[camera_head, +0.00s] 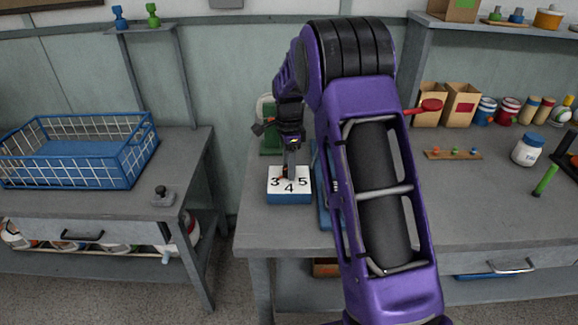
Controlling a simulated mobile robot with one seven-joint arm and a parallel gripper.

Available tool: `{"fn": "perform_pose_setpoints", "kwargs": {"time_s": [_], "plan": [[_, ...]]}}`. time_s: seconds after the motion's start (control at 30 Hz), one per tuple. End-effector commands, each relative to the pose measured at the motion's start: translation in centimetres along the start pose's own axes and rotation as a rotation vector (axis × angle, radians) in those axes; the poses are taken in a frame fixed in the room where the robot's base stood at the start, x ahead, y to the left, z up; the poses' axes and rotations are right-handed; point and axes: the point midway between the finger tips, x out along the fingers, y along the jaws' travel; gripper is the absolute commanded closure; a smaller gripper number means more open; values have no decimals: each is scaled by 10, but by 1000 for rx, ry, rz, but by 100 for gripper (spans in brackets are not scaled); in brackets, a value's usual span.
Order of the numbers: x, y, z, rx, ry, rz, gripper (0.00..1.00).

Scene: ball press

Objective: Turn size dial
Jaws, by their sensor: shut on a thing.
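The size dial (291,190) is a blue box with a white top that shows the numbers 3, 4 and 5. It sits near the front left corner of the right-hand workbench. My gripper (288,173) points down onto the middle of its top and is shut on the small dial knob there. The knob is mostly hidden by the fingers, and its exact pointing direction is too small to tell. My purple arm reaches in from the front and covers the bench to the right of the dial.
A green machine (268,137), partly hidden by my arm, stands behind the dial. A blue wire basket (80,150) and a small joystick-like device (162,197) are on the left bench. A gap separates the benches.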

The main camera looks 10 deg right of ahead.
Motion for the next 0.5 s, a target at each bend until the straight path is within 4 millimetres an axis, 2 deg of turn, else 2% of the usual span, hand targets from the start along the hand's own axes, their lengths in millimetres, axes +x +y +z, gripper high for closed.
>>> {"fn": "perform_pose_setpoints", "kwargs": {"time_s": [0.27, 0.5], "plan": [[-2, 0, 0, -62, 0, 1, 100], [-2, 0, 0, -225, 0, 1, 100]]}}
